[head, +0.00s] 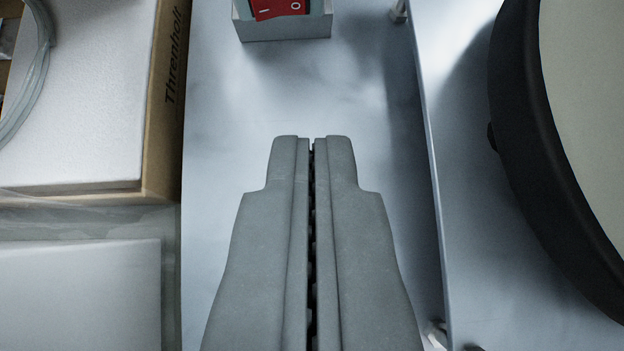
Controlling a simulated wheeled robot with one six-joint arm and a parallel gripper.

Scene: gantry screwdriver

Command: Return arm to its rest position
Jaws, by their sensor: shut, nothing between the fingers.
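My gripper (312,140) is in the middle of the head view, with its two grey fingers side by side and pointing up the picture. The fingers are shut with only a thin dark gap between them, and nothing is held. Below and around the fingertips is a smooth, pale metal surface (290,95). I cannot tell how far above it the fingertips are. The rest of my arm is out of view.
A grey box with a red rocker switch (280,8) stands ahead at the top. A cardboard box (165,110) with white foam (75,110) is at left. A raised metal plate (470,240) and a large black-rimmed disc (520,130) are at right. The metal before the fingertips is clear.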

